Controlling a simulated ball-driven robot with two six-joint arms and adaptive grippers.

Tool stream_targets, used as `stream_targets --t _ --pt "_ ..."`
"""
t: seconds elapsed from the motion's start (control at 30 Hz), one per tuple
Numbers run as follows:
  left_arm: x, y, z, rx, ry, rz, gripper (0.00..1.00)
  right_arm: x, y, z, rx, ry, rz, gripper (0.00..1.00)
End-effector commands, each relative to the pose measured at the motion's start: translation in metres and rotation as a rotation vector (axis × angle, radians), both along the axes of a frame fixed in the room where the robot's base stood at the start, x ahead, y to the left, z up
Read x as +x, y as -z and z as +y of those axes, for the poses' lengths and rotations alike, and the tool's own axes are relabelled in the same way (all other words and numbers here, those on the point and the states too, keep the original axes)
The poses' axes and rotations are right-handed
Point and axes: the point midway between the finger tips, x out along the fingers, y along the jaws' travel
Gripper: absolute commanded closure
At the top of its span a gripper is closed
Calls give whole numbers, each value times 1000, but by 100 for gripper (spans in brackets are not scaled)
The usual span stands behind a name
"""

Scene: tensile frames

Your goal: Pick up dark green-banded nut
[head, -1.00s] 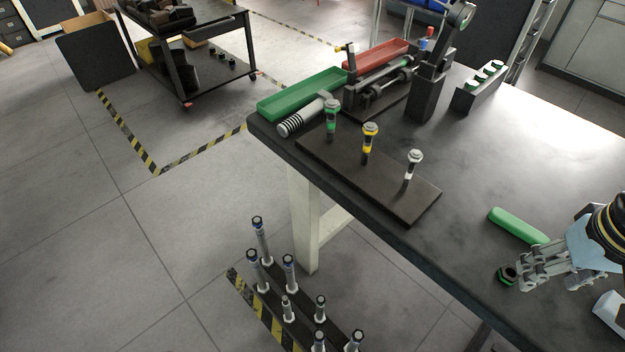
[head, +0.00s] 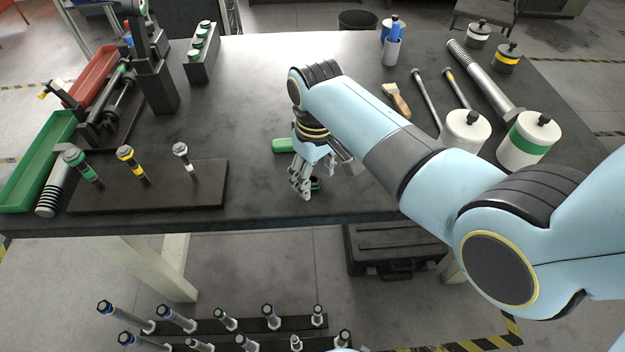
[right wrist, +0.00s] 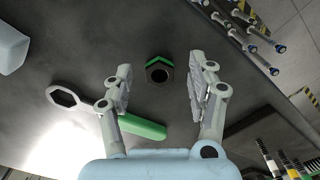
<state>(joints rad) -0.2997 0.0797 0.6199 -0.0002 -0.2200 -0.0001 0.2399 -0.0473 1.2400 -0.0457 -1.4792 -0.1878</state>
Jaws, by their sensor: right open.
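The dark green-banded nut (head: 316,184) lies on the dark table near its front edge, partly hidden behind my right gripper (head: 302,189) in the head view. In the right wrist view the nut (right wrist: 158,72) is a dark hexagon with a green edge and an open hole. It sits between the two spread fingers of my right gripper (right wrist: 160,82), with a gap on each side. The gripper is open, points down and holds nothing. My left gripper is not in view.
A green-handled ring wrench (right wrist: 142,126) lies close by, partly behind the fingers. A dark board with banded bolts (head: 205,192) stands to the left. White jars (head: 466,131), a brush (head: 399,102) and rods lie right. The table's middle back is clear.

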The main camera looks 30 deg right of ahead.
Motion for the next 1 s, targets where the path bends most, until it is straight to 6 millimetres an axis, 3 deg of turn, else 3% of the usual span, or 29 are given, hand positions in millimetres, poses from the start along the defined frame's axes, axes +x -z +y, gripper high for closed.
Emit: stream_targets --t 0.1,0.33,0.77,1.0 --pt "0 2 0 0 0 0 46 0 11 0 0 0 0 42" --pt "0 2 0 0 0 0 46 0 12 -1 -1 0 -2 42" --pt "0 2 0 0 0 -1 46 0 12 0 -1 0 -1 97" --pt "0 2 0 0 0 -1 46 0 12 0 -1 0 -2 100"
